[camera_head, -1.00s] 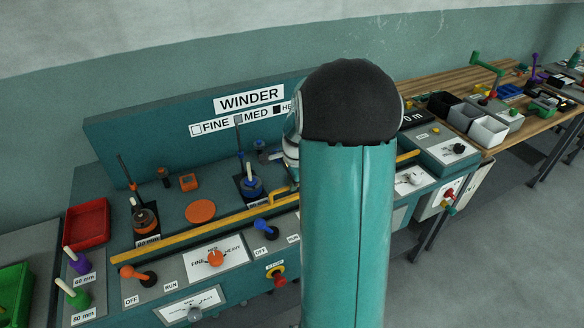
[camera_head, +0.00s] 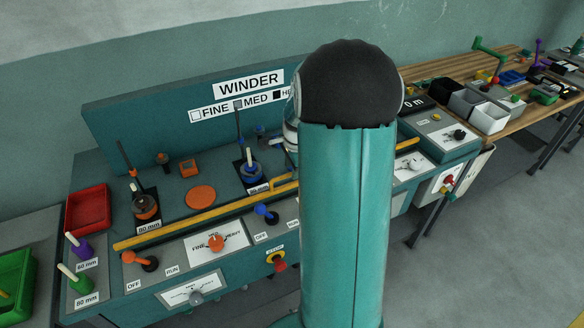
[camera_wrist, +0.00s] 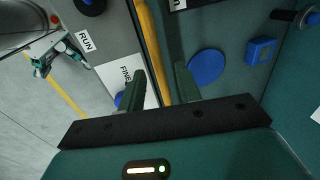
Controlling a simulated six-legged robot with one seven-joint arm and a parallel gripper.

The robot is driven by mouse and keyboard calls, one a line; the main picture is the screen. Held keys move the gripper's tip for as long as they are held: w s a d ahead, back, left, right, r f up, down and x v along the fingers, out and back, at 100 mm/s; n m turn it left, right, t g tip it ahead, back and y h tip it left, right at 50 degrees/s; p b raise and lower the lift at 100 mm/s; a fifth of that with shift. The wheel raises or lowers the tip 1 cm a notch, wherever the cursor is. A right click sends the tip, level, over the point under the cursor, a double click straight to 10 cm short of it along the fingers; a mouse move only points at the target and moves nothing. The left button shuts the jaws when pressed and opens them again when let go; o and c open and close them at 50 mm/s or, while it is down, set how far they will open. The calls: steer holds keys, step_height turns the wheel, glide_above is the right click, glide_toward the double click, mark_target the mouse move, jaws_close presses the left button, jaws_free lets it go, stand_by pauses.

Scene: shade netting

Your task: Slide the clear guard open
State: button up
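The clear panel itself cannot be made out. In the wrist view my gripper (camera_wrist: 159,72) is open, one dark finger on each side of the yellow bar (camera_wrist: 148,35). Whether the fingers touch the bar cannot be told.
Near the bar are an orange disc (camera_head: 200,197), a blue spool post (camera_head: 250,170), an orange knob lever (camera_head: 140,260), a blue one (camera_head: 266,213) and a red-and-yellow stop button (camera_head: 276,261). A blue disc (camera_wrist: 206,67) lies beside my fingers. Open floor is at right.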

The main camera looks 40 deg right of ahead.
step_height(320, 180, up, 13)
steer(key=s, duration=0.2)
steer(key=shift+s+a+f, duration=0.15)
steer(key=shift+s+a, duration=0.05)
steer(key=shift+a, duration=0.15)
steer(key=shift+a, duration=0.1)
steer(key=s+a+r+n, duration=0.1)
steer(key=a+r+n, duration=0.45)
steer(key=a, duration=0.55)
steer(key=s+a+n+t, duration=0.1)
steer(key=s+a+n, duration=0.5)
steer(key=a+n, duration=0.2)
steer(key=s+a+r+n+t, duration=0.1)
steer(key=s+a+n+t, duration=0.1)
steer(key=s+a+n, duration=0.4)
steer(key=a+n, duration=0.1)
steer(key=a, duration=0.3)
steer(key=shift+s+a+n+y, duration=0.3)
steer(key=shift+s+n, duration=0.05)
